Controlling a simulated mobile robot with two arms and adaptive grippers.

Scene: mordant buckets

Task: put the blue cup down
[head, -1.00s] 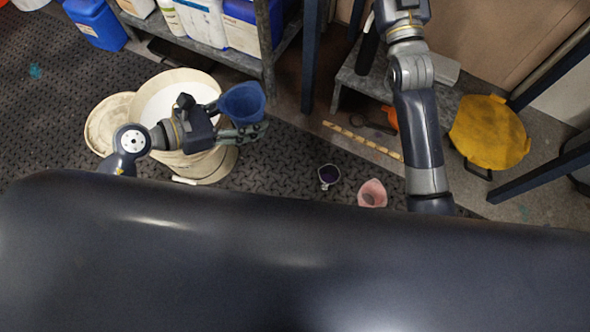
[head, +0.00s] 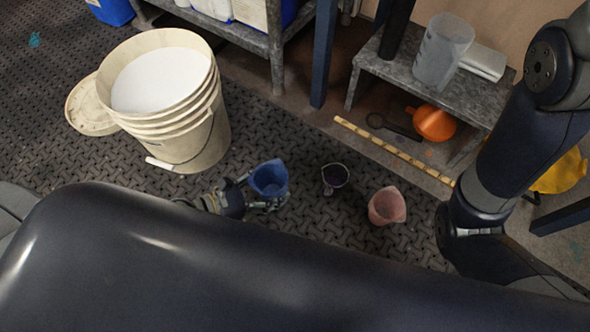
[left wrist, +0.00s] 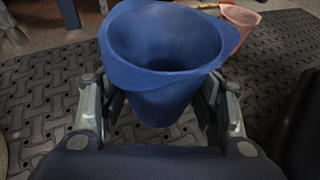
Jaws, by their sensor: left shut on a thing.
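The blue cup (head: 269,178) is upright in my left gripper (head: 262,200), low over the dark patterned mat, left of the two other cups in the head view. In the left wrist view, the fingers of the left gripper (left wrist: 160,112) close on both sides of the blue cup (left wrist: 163,50), whose open top faces up. I cannot tell whether its base touches the mat. My right arm shows at the right of the head view, but its gripper is not in view.
A small dark-filled cup (head: 335,178) and a pink cup (head: 387,206) stand on the mat (head: 262,125) to the right. A large white bucket (head: 205,140) stands behind. A low grey bench (head: 480,97) holds a clear jug (head: 443,50); an orange funnel (head: 434,123) lies beneath.

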